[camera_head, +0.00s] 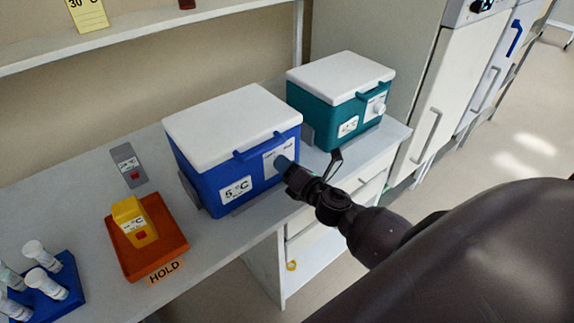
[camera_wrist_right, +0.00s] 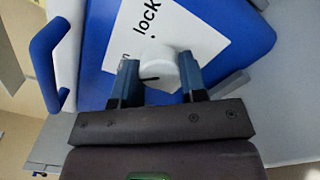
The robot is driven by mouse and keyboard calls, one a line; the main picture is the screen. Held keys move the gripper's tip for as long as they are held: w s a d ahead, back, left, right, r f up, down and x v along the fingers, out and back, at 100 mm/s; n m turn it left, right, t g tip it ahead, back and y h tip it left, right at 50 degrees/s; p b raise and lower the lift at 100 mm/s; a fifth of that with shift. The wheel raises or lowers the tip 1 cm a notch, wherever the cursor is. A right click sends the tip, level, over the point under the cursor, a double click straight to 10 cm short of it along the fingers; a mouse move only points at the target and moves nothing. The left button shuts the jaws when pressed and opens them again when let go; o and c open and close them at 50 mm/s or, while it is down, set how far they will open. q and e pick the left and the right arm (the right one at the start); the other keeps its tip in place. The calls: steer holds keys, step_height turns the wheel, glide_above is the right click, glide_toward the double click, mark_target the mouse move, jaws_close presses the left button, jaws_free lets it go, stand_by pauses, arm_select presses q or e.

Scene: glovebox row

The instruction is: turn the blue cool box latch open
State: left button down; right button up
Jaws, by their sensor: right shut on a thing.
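The blue cool box (camera_head: 207,172) with a white lid stands on the bench, lid closed. Its front carries a "5 °C" label and a latch plate (camera_head: 271,165). In the right wrist view the latch is a white knob (camera_wrist_right: 160,66) with a dark pointer mark, on a white plate (camera_wrist_right: 185,35) marked "lock"; another word there is partly hidden. My right gripper (camera_head: 284,166) is at the box front, its blue-grey fingers on either side of the knob. In the right wrist view the gripper (camera_wrist_right: 158,78) is shut on the knob. My left gripper is not in view.
A teal cool box (camera_head: 325,107) with its own white knob stands to the right. An orange tray (camera_head: 125,259) with a yellow block (camera_head: 133,220) and "HOLD" label, a grey device (camera_head: 128,163), and a blue tube rack (camera_head: 62,292) are on the left. A shelf is above.

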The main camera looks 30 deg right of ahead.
steer(key=shift+n, duration=0.6)
steer(key=o, duration=0.9)
steer(key=shift+s, duration=0.1)
steer(key=shift+s+d+b, duration=0.2)
steer(key=shift+s+b, duration=0.25)
steer(key=shift+s, duration=2.2)
steer(key=shift+s+d+b, duration=0.2)
steer(key=shift+s+b, duration=0.25)
steer(key=shift+s, duration=2.2)
